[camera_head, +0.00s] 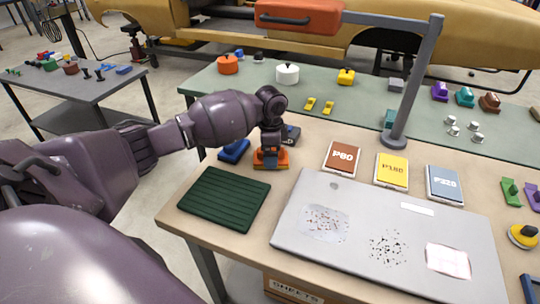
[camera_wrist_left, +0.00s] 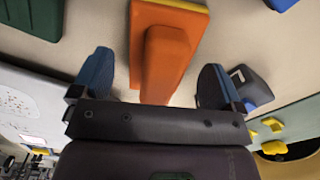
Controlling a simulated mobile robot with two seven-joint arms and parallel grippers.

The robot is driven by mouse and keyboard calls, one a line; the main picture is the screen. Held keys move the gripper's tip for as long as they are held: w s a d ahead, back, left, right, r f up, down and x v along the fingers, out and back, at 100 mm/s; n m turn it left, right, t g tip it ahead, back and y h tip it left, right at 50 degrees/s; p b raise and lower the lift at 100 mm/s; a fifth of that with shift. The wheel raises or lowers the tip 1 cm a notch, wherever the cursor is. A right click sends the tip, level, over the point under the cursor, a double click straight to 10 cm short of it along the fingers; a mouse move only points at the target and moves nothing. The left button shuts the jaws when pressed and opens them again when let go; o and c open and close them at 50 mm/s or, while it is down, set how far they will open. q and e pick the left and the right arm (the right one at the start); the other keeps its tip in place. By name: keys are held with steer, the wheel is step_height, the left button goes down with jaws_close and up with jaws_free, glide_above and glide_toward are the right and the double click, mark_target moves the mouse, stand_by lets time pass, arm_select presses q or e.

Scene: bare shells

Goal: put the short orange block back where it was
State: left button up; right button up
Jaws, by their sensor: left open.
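The short orange block (camera_head: 281,165) lies on the tan worktop behind the dark green ribbed mat (camera_head: 225,198). It has a flat orange base with a raised orange grip, which shows in the left wrist view (camera_wrist_left: 165,55). My left gripper (camera_head: 270,152) is over the block, its blue-tipped fingers on either side of the grip. In the left wrist view, a gap shows between each finger and the grip, and the jaws (camera_wrist_left: 155,80) are open. Part of the block is hidden behind the gripper in the head view. My right gripper is not in view.
A blue block (camera_head: 234,151) sits close left of the orange block and a dark block (camera_head: 292,134) close behind it. P80 (camera_head: 342,158), P180 (camera_head: 392,171) and P220 (camera_head: 444,185) pads lie to the right. A grey panel (camera_head: 360,225) covers the front. A grey post (camera_head: 412,90) stands behind.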

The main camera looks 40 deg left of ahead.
arm_select(q)
step_height(320, 180, up, 9)
steer(key=shift+r+p, duration=0.1)
steer(key=shift+p, duration=0.55)
steer(key=shift+r, duration=0.45)
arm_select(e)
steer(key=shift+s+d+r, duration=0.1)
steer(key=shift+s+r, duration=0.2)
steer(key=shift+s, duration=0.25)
